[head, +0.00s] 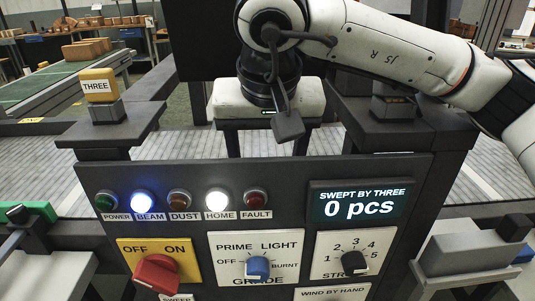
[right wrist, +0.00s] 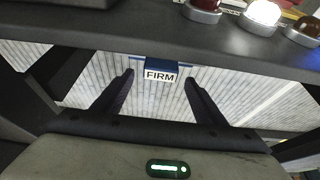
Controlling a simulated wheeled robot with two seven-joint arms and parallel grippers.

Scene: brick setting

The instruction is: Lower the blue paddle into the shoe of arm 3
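A blue piece with a white FIRM label (right wrist: 161,75), which looks like the blue paddle, shows in the right wrist view. It lies between and just beyond the fingertips of my right gripper (right wrist: 158,80). The two dark fingers stand apart, with gaps on both sides of the label, and hold nothing I can see. In the head view my white right arm comes in from the right, and the gripper's body (head: 268,97) is behind the control panel; its fingers are hidden. My left gripper is not in view. I cannot make out the shoe of arm 3.
The dark control panel (head: 270,165) stands in front, with lamps, knobs and a display (head: 360,203) reading 0 pcs. A grey box (head: 463,255) is at right. A green conveyor (head: 60,82) carries bricks behind.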

